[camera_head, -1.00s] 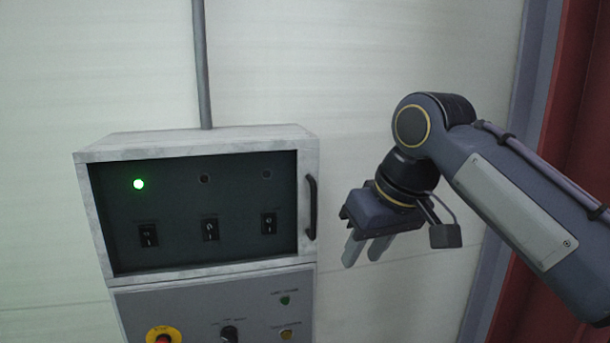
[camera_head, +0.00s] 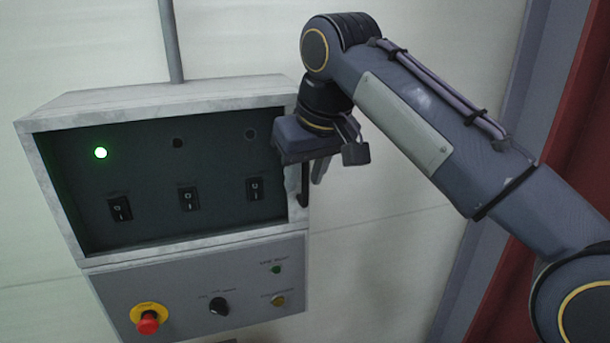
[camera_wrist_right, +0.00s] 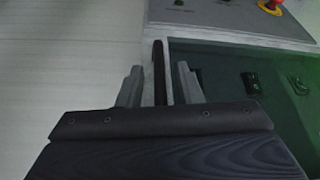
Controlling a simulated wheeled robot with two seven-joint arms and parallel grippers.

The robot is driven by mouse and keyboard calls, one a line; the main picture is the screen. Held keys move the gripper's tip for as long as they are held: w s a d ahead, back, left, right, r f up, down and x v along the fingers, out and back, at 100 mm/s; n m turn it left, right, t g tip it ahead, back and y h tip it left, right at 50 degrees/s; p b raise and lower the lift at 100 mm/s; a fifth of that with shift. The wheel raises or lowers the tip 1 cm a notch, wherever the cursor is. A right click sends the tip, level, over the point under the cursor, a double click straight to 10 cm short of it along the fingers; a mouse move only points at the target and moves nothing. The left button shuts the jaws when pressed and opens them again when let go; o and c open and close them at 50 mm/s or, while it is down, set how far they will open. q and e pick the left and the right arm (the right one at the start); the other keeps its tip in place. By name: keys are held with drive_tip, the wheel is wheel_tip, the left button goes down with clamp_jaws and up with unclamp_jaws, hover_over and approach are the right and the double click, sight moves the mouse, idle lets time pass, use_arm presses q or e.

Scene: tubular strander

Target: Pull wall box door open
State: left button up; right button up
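The wall box (camera_head: 160,92) has a pale, worn frame and a dark front door (camera_head: 150,185), which looks closed. The door's black bar handle (camera_head: 303,188) is at its right edge, with its upper part hidden by my right gripper (camera_head: 314,170). In the right wrist view, the handle (camera_wrist_right: 159,62) lies between the two grey fingers of my right gripper (camera_wrist_right: 158,84). The fingers are apart, with a visible gap on each side of the handle. My left gripper is not in view.
Below the box is a grey control panel (camera_head: 185,285) with a red emergency button (camera_head: 148,322) and a black knob (camera_head: 219,306). A green light (camera_head: 101,153) glows on the dark front. A conduit (camera_head: 171,45) rises above. Bare wall lies to the right.

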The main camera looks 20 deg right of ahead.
drive_tip(key=shift+f, duration=0.1)
clamp_jaws()
drive_tip(key=shift+s, duration=0.1)
idle(0.3)
